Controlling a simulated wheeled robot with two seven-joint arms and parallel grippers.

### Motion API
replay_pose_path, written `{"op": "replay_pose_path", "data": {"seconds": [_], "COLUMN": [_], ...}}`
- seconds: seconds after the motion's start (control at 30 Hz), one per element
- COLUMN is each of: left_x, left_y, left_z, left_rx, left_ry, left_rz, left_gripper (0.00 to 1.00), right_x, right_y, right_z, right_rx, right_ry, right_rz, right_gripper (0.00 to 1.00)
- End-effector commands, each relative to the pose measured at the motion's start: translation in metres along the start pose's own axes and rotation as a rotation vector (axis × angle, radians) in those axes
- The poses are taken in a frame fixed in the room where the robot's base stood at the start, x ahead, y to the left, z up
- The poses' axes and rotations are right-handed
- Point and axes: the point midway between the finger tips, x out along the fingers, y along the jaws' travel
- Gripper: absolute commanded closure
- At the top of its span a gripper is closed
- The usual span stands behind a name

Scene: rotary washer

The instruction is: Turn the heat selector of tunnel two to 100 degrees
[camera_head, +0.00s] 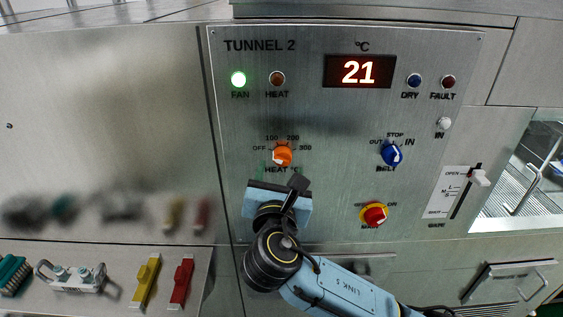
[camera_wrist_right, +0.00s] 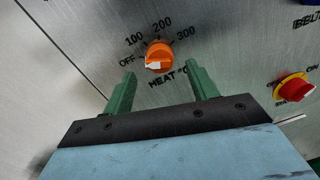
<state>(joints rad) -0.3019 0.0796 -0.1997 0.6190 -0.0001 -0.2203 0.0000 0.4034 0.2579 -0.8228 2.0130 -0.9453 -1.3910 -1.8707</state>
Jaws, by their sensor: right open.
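The Tunnel 2 panel (camera_head: 330,120) has an orange heat selector (camera_head: 282,155) marked OFF, 100, 200 and 300. Its white pointer is turned left toward OFF, and the knob also shows in the right wrist view (camera_wrist_right: 159,56). My right gripper (camera_head: 282,174) is just below the knob. In the right wrist view its green fingers (camera_wrist_right: 161,82) are open and spread to either side, below the knob, with nothing between them; they appear apart from it. The display (camera_head: 359,71) reads 21. The left gripper is not in view.
The blue belt knob (camera_head: 391,154) and red-yellow main switch (camera_head: 374,214) sit right of the gripper. A gate slider (camera_head: 480,178) is farther right. Yellow (camera_head: 146,280) and red (camera_head: 181,282) tools and a white-teal item (camera_head: 72,277) lie on the lower-left ledge.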

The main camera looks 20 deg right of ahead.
Motion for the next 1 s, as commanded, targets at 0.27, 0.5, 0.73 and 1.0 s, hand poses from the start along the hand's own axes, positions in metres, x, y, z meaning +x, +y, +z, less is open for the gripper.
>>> {"op": "replay_pose_path", "data": {"seconds": [0.27,0.5,0.73,1.0], "left_x": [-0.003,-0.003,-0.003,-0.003], "left_y": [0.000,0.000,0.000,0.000], "left_z": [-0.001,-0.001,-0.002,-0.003], "left_rx": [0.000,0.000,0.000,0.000], "left_ry": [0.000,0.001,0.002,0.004], "left_rz": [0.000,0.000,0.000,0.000], "left_gripper": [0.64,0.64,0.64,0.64], "right_x": [0.032,0.036,0.035,0.035], "right_y": [0.000,0.000,0.000,0.000], "right_z": [0.000,0.000,0.000,0.000], "right_rx": [0.000,0.001,0.001,0.001], "right_ry": [0.000,0.001,0.001,0.001], "right_rz": [0.000,0.000,0.000,0.000], "right_gripper": [0.42,0.42,0.59,0.86]}}
